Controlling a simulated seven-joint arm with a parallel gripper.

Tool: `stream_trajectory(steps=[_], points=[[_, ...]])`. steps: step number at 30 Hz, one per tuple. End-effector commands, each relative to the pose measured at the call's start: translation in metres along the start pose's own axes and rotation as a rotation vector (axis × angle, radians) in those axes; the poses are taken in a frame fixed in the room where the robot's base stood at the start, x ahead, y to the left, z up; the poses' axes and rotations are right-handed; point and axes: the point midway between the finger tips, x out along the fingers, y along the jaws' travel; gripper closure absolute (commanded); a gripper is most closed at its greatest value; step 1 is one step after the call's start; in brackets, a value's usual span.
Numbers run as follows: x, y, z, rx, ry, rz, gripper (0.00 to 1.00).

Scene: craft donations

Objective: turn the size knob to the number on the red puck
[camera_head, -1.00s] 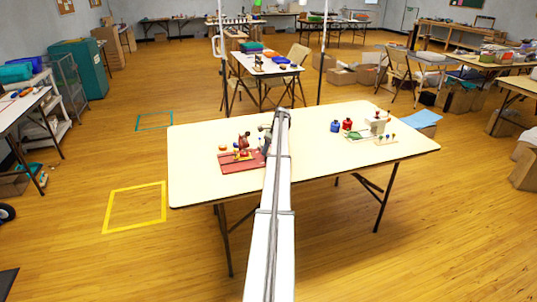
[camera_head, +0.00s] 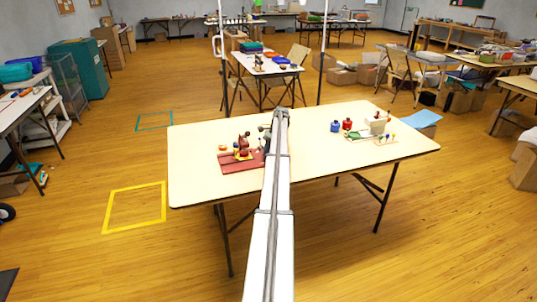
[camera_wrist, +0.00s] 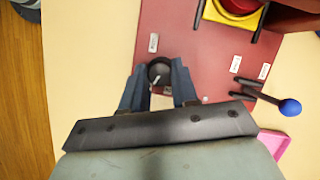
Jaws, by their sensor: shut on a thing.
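The size knob (camera_wrist: 159,69) is a small black round knob with a white pointer line, on a dark red base plate (camera_wrist: 190,45). In the wrist view my gripper (camera_wrist: 160,74) is shut on this knob, one blue-grey finger on each side. A round red piece, apparently the red puck (camera_wrist: 240,4), sits in a yellow holder at the top edge of the wrist view. No number on it is readable. In the head view the red base (camera_head: 240,166) lies on the left half of the table, and my arm hides the knob and gripper.
A lever with a blue ball (camera_wrist: 290,107) stands right of the knob, and a pink item (camera_wrist: 272,143) lies below it. Small white labels are on the plate. Blue and red jars (camera_head: 336,126) and a small stand are at the table's right. The table's front is clear.

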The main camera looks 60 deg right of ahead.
Motion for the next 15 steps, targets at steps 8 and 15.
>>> stream_trajectory(steps=[8,15], points=[[-0.0005,-0.0030,-0.0005,-0.210,0.000,0.088,1.00],[-0.0002,-0.0042,0.0004,-0.421,0.000,0.176,1.00]])
